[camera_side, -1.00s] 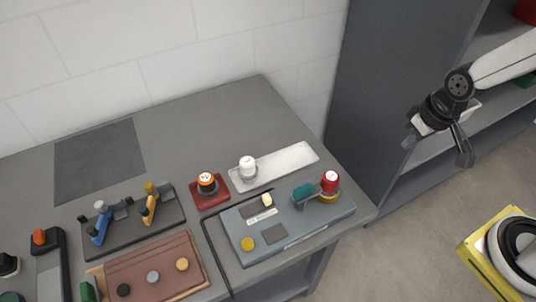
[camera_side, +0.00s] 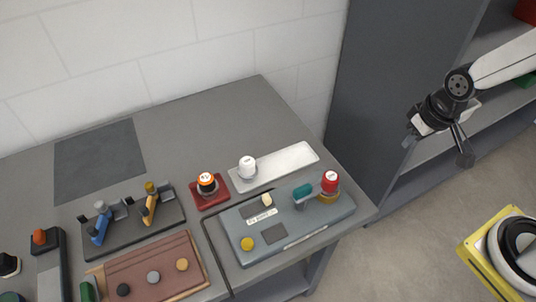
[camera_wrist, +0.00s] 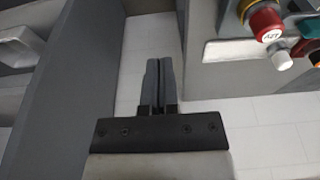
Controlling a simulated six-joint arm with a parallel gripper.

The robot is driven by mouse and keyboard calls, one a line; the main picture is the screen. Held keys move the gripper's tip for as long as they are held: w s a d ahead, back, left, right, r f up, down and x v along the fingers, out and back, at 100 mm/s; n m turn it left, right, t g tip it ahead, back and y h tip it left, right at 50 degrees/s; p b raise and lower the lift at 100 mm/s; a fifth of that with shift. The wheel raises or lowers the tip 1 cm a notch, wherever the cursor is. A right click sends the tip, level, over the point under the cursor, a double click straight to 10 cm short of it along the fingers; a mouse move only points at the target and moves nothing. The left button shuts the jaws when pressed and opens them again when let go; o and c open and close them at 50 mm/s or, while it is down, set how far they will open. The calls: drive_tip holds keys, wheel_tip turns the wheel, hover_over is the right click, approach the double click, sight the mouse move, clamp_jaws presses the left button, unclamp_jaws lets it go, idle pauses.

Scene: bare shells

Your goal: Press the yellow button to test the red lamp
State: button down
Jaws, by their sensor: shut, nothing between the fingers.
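A yellow button (camera_side: 247,244) sits at the front left of a blue-grey box on the bench. A red round cap with a white label (camera_side: 330,179) stands on a yellow base at the box's right end; I cannot tell whether it is a lamp. It also shows at the top right of the wrist view (camera_wrist: 265,22). A yellow-orange button (camera_side: 182,264) sits on a brown panel further left. My gripper (camera_side: 464,157) is shut and empty, off the bench's right side and apart from every button. Its fingers (camera_wrist: 160,65) point up the wrist view.
A teal part (camera_side: 302,194) stands left of the red cap. An orange-topped knob (camera_side: 206,180) and a white-capped knob (camera_side: 248,164) stand behind the box. Blue and yellow levers stand left. A dark cabinet (camera_side: 390,90) rises behind the bench's right side. The bench's back middle is clear.

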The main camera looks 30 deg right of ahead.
idle(0.4)
drive_tip(key=n+t+y, duration=0.4)
drive_tip(key=n+y, duration=0.2)
drive_tip(key=n, duration=1.1)
hover_over(251, 243)
drive_tip(key=shift+f, duration=0.65)
drive_tip(key=shift+f, duration=0.1)
drive_tip(key=shift+f, duration=4.3)
